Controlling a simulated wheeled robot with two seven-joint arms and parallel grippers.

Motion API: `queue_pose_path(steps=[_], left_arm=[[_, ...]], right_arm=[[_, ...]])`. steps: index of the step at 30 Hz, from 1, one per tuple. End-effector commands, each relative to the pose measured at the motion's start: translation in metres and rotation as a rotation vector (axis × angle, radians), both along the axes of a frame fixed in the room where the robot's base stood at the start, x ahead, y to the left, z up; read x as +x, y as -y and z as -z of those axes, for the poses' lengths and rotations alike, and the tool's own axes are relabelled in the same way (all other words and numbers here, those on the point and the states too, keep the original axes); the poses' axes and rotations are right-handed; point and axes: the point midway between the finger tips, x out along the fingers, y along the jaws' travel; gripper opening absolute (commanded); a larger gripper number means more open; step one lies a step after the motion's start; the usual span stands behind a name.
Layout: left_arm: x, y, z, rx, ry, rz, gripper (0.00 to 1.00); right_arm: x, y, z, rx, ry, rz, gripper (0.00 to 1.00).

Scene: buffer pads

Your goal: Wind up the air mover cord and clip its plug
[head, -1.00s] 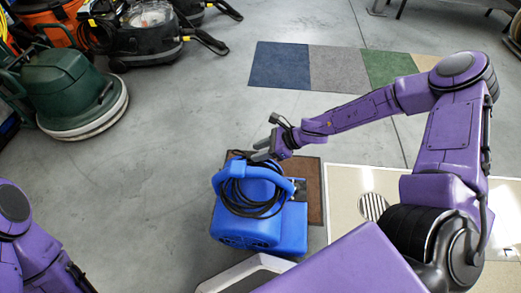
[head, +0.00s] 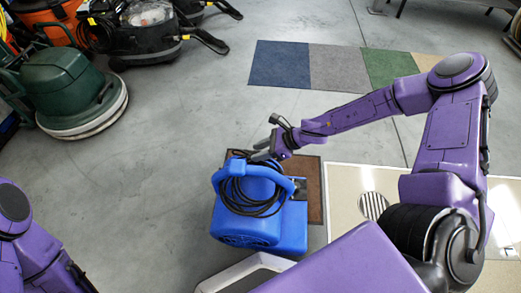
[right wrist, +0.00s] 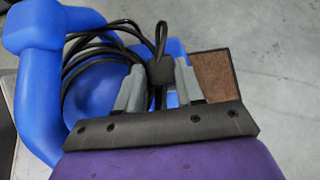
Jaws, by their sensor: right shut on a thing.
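The blue air mover (head: 290,228) stands on the floor, with a raised handle. Its black cord (head: 236,200) lies in several loose loops around the handle and over the top of the housing. My right gripper (head: 262,151) is just above the far side of the air mover. In the right wrist view, the grey fingers of my right gripper (right wrist: 160,86) are closed on a small black block, which looks like the plug (right wrist: 160,70). Cord loops (right wrist: 84,62) lie beside it, next to the blue handle (right wrist: 35,75). The clip cannot be made out. My left gripper is out of view.
A brown mat (head: 315,185) lies beside and partly behind the air mover. A green floor machine (head: 70,90) and a black vacuum (head: 145,40) stand at the upper left. Carpet samples (head: 338,68) lie farther back. The grey floor left of the air mover is clear.

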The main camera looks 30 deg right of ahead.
Motion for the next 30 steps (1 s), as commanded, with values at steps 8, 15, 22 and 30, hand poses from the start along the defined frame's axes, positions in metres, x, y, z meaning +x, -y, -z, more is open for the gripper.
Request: queue_pose_path(steps=[8,15,22,30], left_arm=[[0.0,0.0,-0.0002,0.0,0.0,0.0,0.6],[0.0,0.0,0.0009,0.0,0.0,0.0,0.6],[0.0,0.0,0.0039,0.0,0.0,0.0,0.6],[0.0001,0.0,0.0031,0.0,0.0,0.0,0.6]], right_arm=[[0.0003,-0.0001,0.0016,0.0,0.0,0.0,0.0],[0.0003,-0.0001,0.0029,0.0,0.0,0.0,0.0],[0.0003,-0.0001,0.0064,0.0,0.0,0.0,0.0],[0.0003,0.0,0.0057,0.0,0.0,0.0,0.67]])
